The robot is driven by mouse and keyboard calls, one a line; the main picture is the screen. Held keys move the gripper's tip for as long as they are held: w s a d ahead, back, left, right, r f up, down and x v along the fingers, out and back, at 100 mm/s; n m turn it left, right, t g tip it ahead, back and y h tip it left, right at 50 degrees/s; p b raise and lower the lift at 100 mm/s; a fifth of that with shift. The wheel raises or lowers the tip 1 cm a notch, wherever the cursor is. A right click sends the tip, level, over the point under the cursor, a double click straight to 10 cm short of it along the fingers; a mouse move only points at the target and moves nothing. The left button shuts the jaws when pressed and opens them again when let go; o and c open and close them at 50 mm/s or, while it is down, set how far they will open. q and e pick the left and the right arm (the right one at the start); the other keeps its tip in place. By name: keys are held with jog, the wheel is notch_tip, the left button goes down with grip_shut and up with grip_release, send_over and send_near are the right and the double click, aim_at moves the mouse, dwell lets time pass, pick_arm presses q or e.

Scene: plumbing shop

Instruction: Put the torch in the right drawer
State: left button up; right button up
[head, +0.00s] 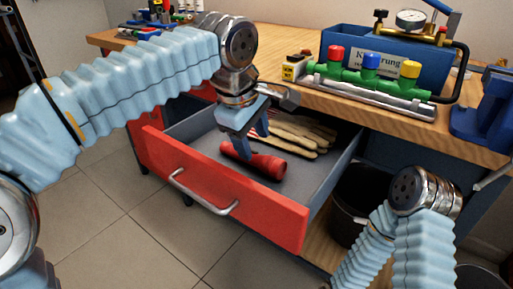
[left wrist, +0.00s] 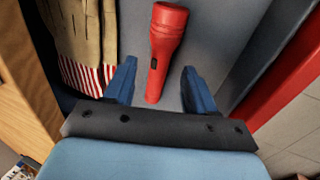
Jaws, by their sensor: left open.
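The red torch (head: 262,164) lies on the grey floor of the open red-fronted drawer (head: 225,190), beside a pair of work gloves (head: 300,134). My left gripper (head: 242,145) points down into the drawer, over the torch's handle end. It is open and empty. In the left wrist view, the torch (left wrist: 166,45) lies with its tail end between the two spread blue fingers (left wrist: 155,82), its wide head pointing away. I cannot tell how far the fingertips are above it. The gloves also show in that view (left wrist: 85,40). My right gripper is not in view; only part of my right arm shows.
The wooden workbench (head: 275,68) stands above and behind the drawer. A blue box (head: 345,60) and a green manifold with coloured knobs (head: 368,75) are on it. A dark bin (head: 350,205) stands right of the drawer. Tiled floor in front is clear.

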pick_arm(q)
jog(key=p+v, duration=0.1)
jog(key=v, duration=0.5)
jog(key=shift+r, duration=0.3)
dwell(0.8)
